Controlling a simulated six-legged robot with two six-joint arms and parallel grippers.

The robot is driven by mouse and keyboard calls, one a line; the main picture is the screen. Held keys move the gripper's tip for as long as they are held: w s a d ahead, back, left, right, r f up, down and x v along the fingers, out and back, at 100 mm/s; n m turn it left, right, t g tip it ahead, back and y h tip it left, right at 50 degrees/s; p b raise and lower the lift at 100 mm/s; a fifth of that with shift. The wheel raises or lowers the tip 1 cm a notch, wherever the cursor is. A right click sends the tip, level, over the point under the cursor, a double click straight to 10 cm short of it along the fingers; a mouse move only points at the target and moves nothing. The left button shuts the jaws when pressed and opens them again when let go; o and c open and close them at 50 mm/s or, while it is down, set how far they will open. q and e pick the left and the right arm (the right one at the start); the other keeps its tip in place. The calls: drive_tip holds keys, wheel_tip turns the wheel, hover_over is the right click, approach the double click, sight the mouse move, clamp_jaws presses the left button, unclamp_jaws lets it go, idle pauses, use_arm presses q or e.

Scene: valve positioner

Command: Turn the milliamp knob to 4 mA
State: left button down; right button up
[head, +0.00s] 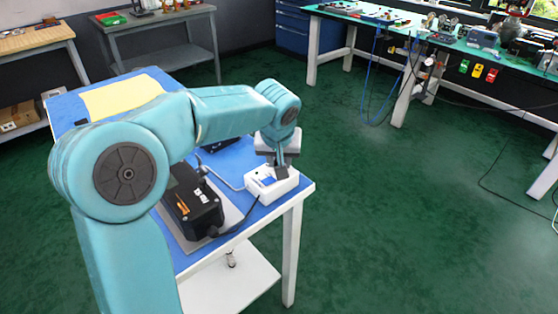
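A small white box (257,186) with a blue patch on its top sits at the right corner of the blue-topped table. No milliamp knob can be made out; my gripper covers part of the box's top. My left gripper (279,172) points down at the box, with its fingers at or just above the top face. Its fingers are too small and too covered to show whether they are apart or closed, or whether they touch anything. A black positioner box (194,208) with an orange mark stands on a grey plate left of the white box. My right gripper is not in view.
A black cable (240,231) and a grey tube (222,178) run near the white box. A yellow sheet (120,97) lies at the table's far left. The table's edge (300,194) is close beside the white box. Green floor lies open to the right.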

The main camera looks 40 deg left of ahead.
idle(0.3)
use_arm(q)
drive_tip(key=c, duration=0.9)
unclamp_jaws()
drive_tip(key=shift+w+f, duration=0.1)
drive_tip(key=shift+f, duration=0.05)
drive_tip(key=shift+o, duration=0.2)
drive_tip(key=p+v, duration=0.3)
drive_tip(key=v, duration=1.3)
drive_tip(key=shift+r, duration=0.25)
drive_tip(key=shift+d, duration=0.15)
